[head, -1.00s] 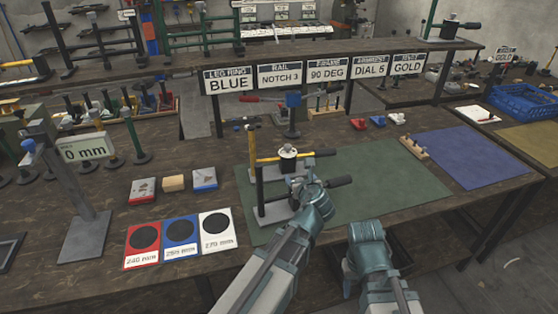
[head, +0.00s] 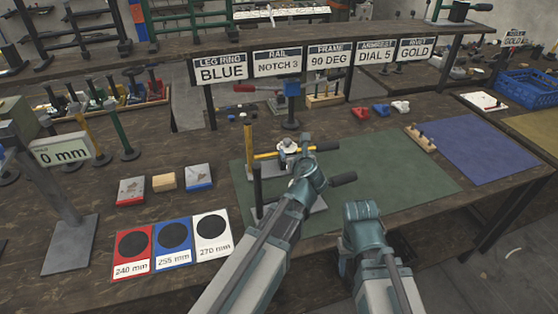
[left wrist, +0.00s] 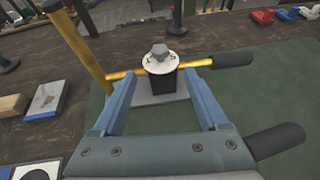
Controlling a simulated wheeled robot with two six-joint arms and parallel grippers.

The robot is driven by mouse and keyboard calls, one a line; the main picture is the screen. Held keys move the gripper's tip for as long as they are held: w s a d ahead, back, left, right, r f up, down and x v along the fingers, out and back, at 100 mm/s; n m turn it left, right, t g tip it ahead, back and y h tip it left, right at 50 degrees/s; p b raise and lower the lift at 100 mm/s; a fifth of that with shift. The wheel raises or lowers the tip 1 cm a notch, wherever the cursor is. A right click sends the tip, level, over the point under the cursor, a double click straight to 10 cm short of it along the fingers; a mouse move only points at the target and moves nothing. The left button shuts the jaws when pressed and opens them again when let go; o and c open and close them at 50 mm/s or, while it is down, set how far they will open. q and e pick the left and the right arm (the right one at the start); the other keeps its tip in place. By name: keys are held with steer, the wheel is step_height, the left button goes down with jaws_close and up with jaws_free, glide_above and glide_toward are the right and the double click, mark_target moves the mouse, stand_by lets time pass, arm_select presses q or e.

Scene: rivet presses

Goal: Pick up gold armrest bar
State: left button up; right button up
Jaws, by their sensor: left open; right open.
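A gold bar (head: 267,155) with a black grip (head: 328,145) lies level across a fixture on the green mat. In the left wrist view this bar (left wrist: 190,64) passes under a white round collar with a grey knob (left wrist: 160,54) on a black block. A gold upright (head: 249,146) stands at its left end. My left gripper (head: 298,168) is open at the fixture; in the left wrist view its two fingers (left wrist: 160,88) point at the bar, one either side of the block, with nothing held. My right gripper (head: 347,266) is low at the table's front edge, open, its fingertips hardly visible.
Size cards (head: 176,262) and small blocks (head: 165,180) lie left of the green mat (head: 390,180). A post with a 0 mm sign (head: 62,150) stands further left. Signs (head: 330,62) hang behind. The mat's right side is clear, beside a pegged wooden block (head: 420,138).

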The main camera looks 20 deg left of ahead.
mark_target(288, 143)
arm_select(q)
steer(key=b+x, duration=0.2)
steer(key=x, duration=0.4)
steer(key=shift+w+f, duration=0.15)
steer(key=shift+f, duration=0.05)
steer(key=shift+w+a, duration=0.1)
steer(key=shift+w, duration=0.05)
steer(key=b+x, duration=0.1)
steer(key=x, duration=0.4)
steer(key=shift+r+b, duration=0.15)
steer(key=shift+b, duration=0.2)
steer(key=shift+r, duration=0.1)
steer(key=shift+c, duration=0.6)
jaws_close()
